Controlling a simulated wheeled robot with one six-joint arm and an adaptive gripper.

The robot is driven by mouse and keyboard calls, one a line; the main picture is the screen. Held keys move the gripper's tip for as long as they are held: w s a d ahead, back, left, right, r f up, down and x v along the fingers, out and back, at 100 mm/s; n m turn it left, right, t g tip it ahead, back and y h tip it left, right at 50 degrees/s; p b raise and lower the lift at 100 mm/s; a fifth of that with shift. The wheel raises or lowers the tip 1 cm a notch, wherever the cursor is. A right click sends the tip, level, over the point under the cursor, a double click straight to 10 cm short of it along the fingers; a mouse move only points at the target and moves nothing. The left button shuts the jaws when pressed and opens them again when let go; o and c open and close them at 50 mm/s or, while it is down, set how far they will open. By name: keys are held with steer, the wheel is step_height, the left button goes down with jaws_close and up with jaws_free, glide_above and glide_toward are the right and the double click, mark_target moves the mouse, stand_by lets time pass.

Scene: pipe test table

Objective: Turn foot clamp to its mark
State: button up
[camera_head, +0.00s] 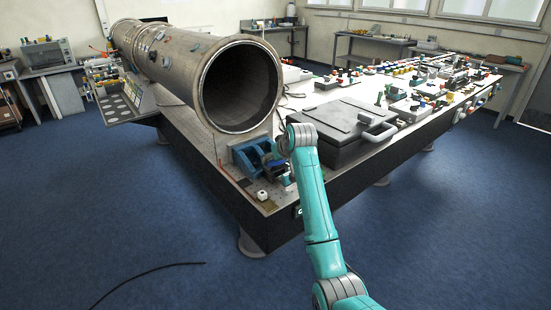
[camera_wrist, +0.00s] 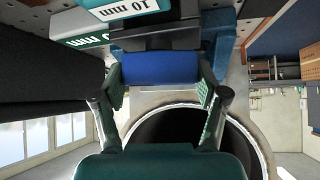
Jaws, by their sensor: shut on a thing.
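In the wrist view a blue block (camera_wrist: 150,68), which seems to be part of the foot clamp, sits between the two fingers of my gripper (camera_wrist: 160,80). The fingers are shut on its sides. In the head view a blue bracket (camera_head: 246,158) stands at the table's near corner, below the open end of the pipe. My gripper is at its right side there, partly hidden by my own arm. The clamp's mark cannot be made out in either view.
The large grey pipe (camera_head: 185,62) lies along the table's left side. A black lidded case (camera_head: 345,125) is close right of my arm. Blocks labelled "10 mm" (camera_wrist: 120,8) are close to the fingers. A small white item (camera_head: 262,195) lies near the table edge.

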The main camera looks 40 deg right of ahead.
steer(key=m+g+h, duration=0.1)
steer(key=m+h, duration=0.2)
steer(key=m, duration=0.1)
steer(key=shift+m, duration=0.3)
steer(key=m+g+h, duration=0.2)
steer(key=m, duration=0.1)
steer(key=shift+m, duration=0.3)
steer(key=m+g+h, duration=0.1)
steer(key=m+g, duration=0.2)
steer(key=m, duration=0.1)
steer(key=shift+h, duration=0.4)
steer(key=shift+m+g, duration=1.2)
steer(key=shift+m, duration=0.3)
steer(key=o, duration=1.2)
steer(key=shift+c, duration=0.2)
